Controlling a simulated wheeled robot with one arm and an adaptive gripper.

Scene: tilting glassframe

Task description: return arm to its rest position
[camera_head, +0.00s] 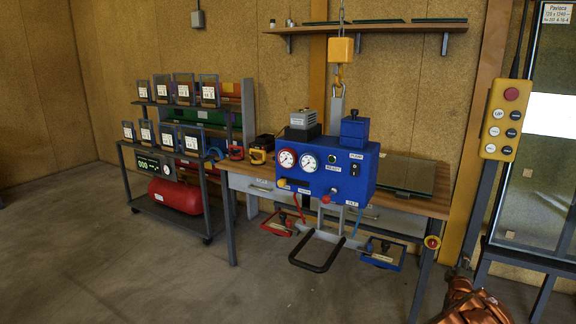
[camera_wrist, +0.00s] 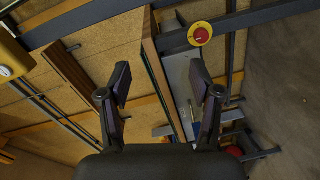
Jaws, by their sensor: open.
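My gripper (camera_wrist: 160,85) shows in the wrist view with its two dark fingers spread wide apart and nothing between them. The wrist view is turned on its side, and the workbench edge (camera_wrist: 152,48) with a red and yellow emergency stop button (camera_wrist: 200,34) lies beyond the fingers. In the head view, an orange-brown part of my arm (camera_head: 474,303) shows at the bottom right, in front of the bench's right end. My gripper itself is not seen in the head view.
A blue vacuum lifter (camera_head: 335,168) hangs from a yellow hoist (camera_head: 341,49) in front of the bench (camera_head: 446,206). A yellow push-button pendant (camera_head: 504,118) and a framed glass panel (camera_head: 543,190) stand at the right. A cart (camera_head: 160,211) stands left. Open floor (camera_head: 110,275) lies at lower left.

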